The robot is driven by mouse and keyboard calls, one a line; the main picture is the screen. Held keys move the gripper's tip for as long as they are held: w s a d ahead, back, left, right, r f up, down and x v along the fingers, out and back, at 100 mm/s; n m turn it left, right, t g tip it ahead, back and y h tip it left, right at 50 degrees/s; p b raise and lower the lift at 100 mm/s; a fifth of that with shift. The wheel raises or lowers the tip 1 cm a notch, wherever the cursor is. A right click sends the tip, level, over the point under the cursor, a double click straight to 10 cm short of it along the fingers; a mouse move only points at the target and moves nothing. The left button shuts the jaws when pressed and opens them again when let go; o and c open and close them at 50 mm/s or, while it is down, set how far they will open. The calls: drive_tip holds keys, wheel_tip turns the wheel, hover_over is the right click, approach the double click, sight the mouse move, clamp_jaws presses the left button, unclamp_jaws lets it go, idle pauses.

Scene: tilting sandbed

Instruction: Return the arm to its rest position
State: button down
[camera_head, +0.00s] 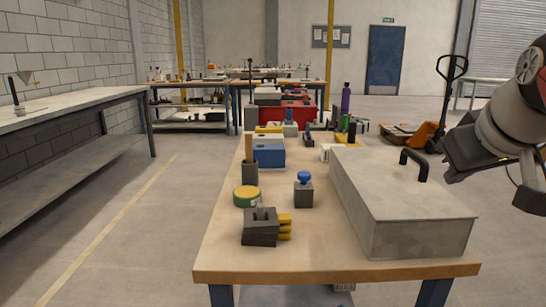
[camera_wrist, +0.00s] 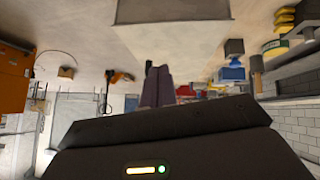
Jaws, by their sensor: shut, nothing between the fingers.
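My gripper (camera_head: 456,178) shows at the right edge of the head view, on the end of my raised grey and white arm. It hangs in the air to the right of the grey lidded box (camera_head: 400,200), apart from it and higher than its lid. Its fingertips are small and dark in that view. In the wrist view the two dark fingers (camera_wrist: 158,84) stand side by side, closed together, with nothing between them. The wrist picture is upside down, with the box (camera_wrist: 172,10) at the top. Most of my arm is out of view.
The wooden workbench (camera_head: 330,264) holds the box with its black handle, a blue-knobbed block (camera_head: 303,192), a green and yellow tin (camera_head: 246,196) and a dark block with yellow parts (camera_head: 262,228). An orange pallet jack (camera_head: 424,134) stands behind.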

drive_tip(key=s+a+f+g, duration=0.1)
drive_tip(key=s+a+f, duration=0.2)
drive_tip(key=f, duration=0.6)
drive_tip(key=s+a+f+y, duration=0.1)
drive_tip(key=s+a+f, duration=0.2)
drive_tip(key=f, duration=0.6)
drive_tip(key=s+a+f+m+g, duration=0.1)
drive_tip(key=s+a+f, duration=0.2)
drive_tip(key=a+f, duration=0.3)
wheel_tip(320, 180, down, 3)
drive_tip(key=shift+s+r+g, duration=0.1)
drive_tip(key=shift+s+g, duration=0.2)
drive_tip(key=shift+s, duration=0.1)
